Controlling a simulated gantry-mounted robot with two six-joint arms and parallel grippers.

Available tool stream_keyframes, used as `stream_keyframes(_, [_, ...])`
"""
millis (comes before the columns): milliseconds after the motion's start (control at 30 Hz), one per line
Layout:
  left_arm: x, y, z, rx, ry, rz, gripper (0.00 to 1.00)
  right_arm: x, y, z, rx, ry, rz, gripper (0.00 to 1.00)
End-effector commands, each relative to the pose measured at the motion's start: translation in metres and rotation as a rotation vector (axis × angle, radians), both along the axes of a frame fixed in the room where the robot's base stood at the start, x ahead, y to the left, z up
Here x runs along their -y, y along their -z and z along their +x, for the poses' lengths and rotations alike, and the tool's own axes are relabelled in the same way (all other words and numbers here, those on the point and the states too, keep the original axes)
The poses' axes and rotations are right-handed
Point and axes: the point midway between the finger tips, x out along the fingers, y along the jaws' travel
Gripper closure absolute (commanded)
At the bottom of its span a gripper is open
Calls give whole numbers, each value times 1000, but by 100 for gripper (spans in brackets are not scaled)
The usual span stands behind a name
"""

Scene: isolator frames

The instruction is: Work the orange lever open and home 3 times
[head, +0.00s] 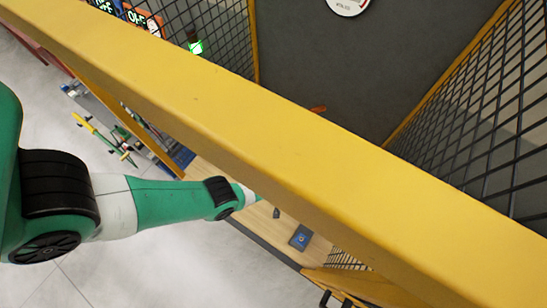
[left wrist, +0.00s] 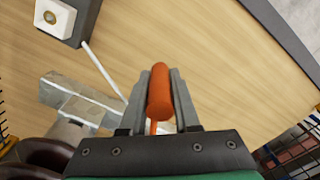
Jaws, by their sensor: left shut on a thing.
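The orange lever (left wrist: 160,88) shows in the left wrist view as a rounded handle on a thin orange stem. My left gripper (left wrist: 161,102) is shut on it, one grey finger on each side of the handle. The lower stem and its mount are largely hidden by the gripper. In the head view my left arm reaches in from the left and its gripper is hidden behind a yellow beam. A small orange piece (head: 318,110) shows above that beam; I cannot tell if it is the lever. My right gripper is in neither view.
The yellow beam (head: 290,160) crosses the head view diagonally. Black mesh panels (head: 475,110) flank a dark grey panel (head: 335,65). In the left wrist view, a grey box with a round button (left wrist: 52,17) and a metal block (left wrist: 85,100) sit by the wooden surface (left wrist: 225,70).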

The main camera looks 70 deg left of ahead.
Motion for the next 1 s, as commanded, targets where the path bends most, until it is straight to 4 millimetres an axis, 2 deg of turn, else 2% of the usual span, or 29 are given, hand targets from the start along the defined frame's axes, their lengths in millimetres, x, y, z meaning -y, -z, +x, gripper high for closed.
stream_keyframes(300, [0, -1, 1, 0, 3, 0, 100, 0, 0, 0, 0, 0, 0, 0])
stream_keyframes(333, [0, -1, 1, 0, 3, 0, 68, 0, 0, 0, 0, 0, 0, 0])
stream_keyframes(500, [0, -1, 1, 0, 2, 0, 40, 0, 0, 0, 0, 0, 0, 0])
stream_keyframes(833, [0, -3, 1, 0, 2, 0, 40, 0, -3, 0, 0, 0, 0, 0])
stream_keyframes(1000, [0, -22, 1, 0, 2, 0, 40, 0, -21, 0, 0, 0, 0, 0])
